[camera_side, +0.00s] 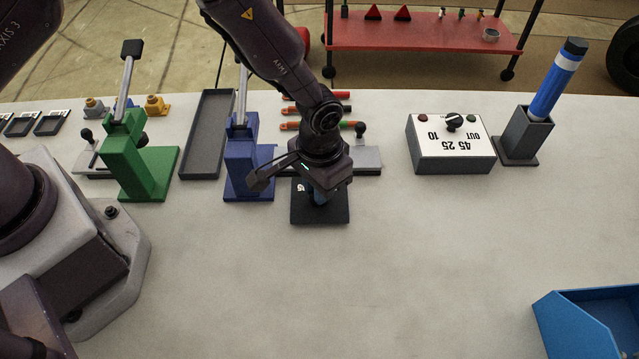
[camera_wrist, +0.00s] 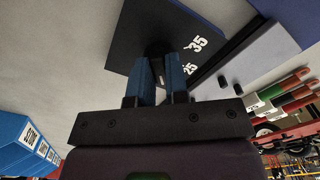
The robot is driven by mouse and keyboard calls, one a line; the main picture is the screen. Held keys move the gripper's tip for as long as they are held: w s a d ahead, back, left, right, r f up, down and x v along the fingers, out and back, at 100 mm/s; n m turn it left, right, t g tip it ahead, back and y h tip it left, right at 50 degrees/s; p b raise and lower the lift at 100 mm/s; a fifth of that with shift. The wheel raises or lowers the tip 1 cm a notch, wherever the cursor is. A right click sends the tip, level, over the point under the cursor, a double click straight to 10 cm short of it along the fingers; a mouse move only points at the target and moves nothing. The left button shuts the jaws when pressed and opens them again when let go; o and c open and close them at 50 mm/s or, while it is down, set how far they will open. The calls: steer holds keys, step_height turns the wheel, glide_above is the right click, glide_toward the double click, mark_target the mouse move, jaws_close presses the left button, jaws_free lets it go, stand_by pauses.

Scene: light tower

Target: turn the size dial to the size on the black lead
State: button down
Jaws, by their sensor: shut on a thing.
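The size dial is a black plate (camera_side: 320,216) lying flat on the table, with white numbers; 35 and 25 are readable on the plate in the wrist view (camera_wrist: 205,28). Its round black knob (camera_wrist: 156,48) stands up from the plate. My gripper (camera_side: 318,198) is down over the dial, and its blue fingers (camera_wrist: 173,72) are shut on the knob. The gripper hides part of the dial, so where the knob points cannot be told. Leads with coloured sleeves (camera_side: 317,110) lie behind; the middle one looks black. White tags show on leads in the wrist view (camera_wrist: 266,108), too small to read.
A blue lever press (camera_side: 247,165) and a green one (camera_side: 145,165) stand left of the dial, with a grey tray (camera_side: 207,135) between them. A grey box (camera_side: 451,158) marked 45, 25, 10, OUT stands right. A blue bin (camera_side: 580,325) is front right. The table's front middle is clear.

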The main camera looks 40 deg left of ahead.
stand_by(0.4)
steer(key=c, duration=1.1)
jaws_free()
steer(key=shift+r, duration=0.1)
step_height(320, 180, up, 13)
steer(key=shift+f, duration=0.1)
